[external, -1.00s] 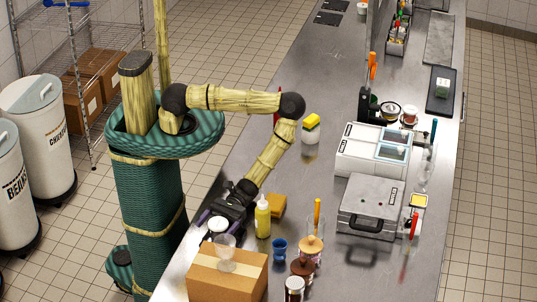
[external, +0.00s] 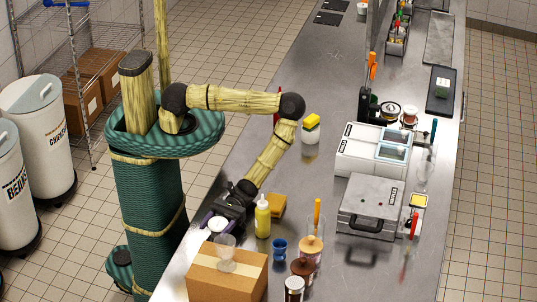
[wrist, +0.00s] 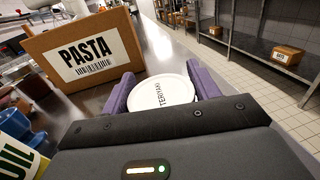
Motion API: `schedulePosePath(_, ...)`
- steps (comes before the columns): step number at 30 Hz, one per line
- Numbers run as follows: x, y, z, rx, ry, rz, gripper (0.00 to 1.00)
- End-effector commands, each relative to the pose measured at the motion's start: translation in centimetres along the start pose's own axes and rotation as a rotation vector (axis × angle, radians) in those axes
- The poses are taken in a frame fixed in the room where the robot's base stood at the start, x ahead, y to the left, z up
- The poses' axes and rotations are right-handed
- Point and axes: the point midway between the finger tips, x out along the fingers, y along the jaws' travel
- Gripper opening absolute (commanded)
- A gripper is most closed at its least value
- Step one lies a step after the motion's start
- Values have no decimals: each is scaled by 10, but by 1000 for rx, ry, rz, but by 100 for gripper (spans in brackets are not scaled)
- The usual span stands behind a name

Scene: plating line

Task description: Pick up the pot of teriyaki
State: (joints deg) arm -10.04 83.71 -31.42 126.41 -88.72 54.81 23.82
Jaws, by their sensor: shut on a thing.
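The pot of teriyaki (wrist: 161,93) has a round white lid printed TERIYAKI. In the wrist view it sits between the two purple fingers of my gripper (wrist: 163,88), which is shut on its sides. In the external view the white lid (external: 217,223) shows at the end of my gripper (external: 215,221), low over the near left edge of the counter. The pot's body is mostly hidden, and I cannot tell whether it touches the counter.
A cardboard box marked PASTA (wrist: 85,55) stands just beyond the pot, with a clear glass (external: 226,251) on top. A yellow oil bottle (external: 262,216) stands right of my gripper. A blue cup (external: 279,249) and orange-brown block (external: 278,205) are nearby. The counter's left edge is close.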

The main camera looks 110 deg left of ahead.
Motion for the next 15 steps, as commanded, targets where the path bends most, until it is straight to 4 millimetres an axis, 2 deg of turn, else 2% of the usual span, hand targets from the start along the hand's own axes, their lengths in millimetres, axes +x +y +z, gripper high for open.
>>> schedulePosePath(8,0,0,13,2,-1,0,36)
schedulePosePath(15,0,0,52,3,0,-1,36)
